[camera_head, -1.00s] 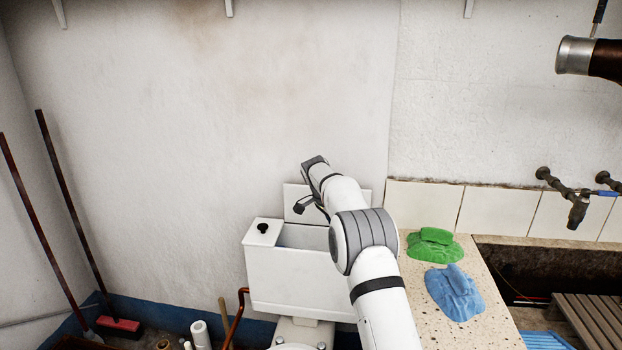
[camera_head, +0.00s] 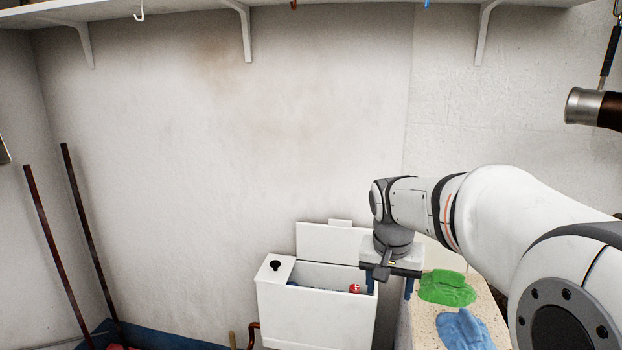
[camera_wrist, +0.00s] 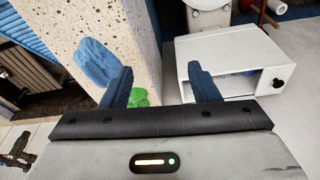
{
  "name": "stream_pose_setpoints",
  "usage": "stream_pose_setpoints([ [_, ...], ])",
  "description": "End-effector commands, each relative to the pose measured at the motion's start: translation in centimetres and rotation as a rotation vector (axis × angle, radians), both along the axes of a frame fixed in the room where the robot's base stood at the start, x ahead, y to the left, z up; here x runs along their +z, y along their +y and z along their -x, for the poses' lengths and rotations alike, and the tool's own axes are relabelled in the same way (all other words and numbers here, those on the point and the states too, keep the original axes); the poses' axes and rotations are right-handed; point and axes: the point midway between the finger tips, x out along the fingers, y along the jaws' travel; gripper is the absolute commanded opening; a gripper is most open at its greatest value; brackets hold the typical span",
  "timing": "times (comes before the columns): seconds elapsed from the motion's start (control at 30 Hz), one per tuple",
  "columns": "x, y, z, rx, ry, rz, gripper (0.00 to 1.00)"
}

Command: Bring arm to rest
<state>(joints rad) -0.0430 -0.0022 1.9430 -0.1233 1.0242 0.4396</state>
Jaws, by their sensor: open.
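My gripper (camera_head: 391,285) hangs pointing down beside the right end of the open white cistern, close to the counter edge. In the wrist view its two blue fingers (camera_wrist: 160,88) stand wide apart with nothing between them. My arm comes in from the right of the head view and bends down at the wrist.
The white cistern (camera_head: 316,311) has its lid (camera_head: 330,244) raised; something red and blue shows inside. A green cloth (camera_head: 447,288) and a blue cloth (camera_head: 463,330) lie on the speckled counter (camera_wrist: 120,45). A shelf (camera_head: 330,13) runs overhead.

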Motion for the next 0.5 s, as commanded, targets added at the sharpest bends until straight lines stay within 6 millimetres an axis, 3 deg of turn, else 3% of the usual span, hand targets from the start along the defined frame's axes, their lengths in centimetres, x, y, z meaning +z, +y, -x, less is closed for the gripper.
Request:
stream_pose_setpoints([
  [0.03,0.4,-0.1,2.1,0.030,-0.002,-0.005,0.55],
  [0.3,-0.8,-0.2,12.1,0.216,-0.008,-0.022,0.55],
  [0.5,-2.7,-0.2,16.8,0.312,-0.014,-0.027,0.55],
])
